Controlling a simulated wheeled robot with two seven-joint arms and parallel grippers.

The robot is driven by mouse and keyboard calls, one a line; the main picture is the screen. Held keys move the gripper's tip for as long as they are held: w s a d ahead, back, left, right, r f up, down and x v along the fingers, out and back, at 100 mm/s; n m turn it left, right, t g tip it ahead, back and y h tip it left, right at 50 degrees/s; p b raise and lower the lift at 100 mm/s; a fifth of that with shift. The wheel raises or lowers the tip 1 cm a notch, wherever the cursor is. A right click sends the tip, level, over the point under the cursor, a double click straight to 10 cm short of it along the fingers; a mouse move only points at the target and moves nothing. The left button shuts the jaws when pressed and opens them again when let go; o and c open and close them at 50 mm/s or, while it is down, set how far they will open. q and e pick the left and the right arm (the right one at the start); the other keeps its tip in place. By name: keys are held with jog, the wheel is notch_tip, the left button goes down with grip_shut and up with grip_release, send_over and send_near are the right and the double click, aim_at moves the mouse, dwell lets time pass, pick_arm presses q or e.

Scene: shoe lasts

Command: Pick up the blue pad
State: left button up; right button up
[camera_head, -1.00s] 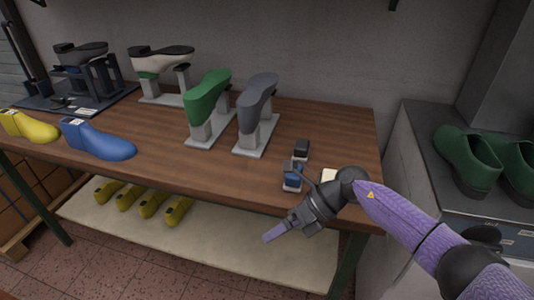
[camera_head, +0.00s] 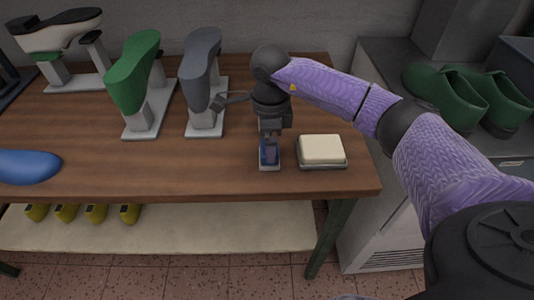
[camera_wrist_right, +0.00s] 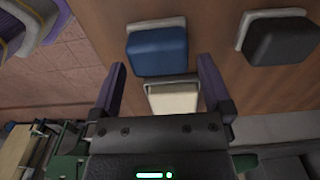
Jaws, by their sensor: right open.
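The blue pad (camera_wrist_right: 157,48) sits on a pale base on the table, and in the head view it is partly covered by my right gripper (camera_head: 269,148). My right gripper is open, pointing down over the pad. In the right wrist view the pad lies ahead of and between the two purple fingertips (camera_wrist_right: 160,64). I cannot tell whether the fingers touch it. My left gripper is not in view.
A cream pad (camera_head: 322,150) on a grey base is just right of the blue one. A dark pad (camera_wrist_right: 283,40) is close by too. Grey (camera_head: 200,80) and green (camera_head: 133,80) shoe lasts stand on the left.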

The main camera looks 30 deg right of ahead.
notch_tip(320, 180, down, 4)
jog(key=shift+r+b, duration=0.1)
jog(key=shift+b, duration=0.45)
jog(key=shift+c, duration=0.4)
jog(key=c, duration=0.9)
notch_tip(320, 180, up, 9)
jog(key=p, duration=0.3)
jog(key=shift+r, duration=0.55)
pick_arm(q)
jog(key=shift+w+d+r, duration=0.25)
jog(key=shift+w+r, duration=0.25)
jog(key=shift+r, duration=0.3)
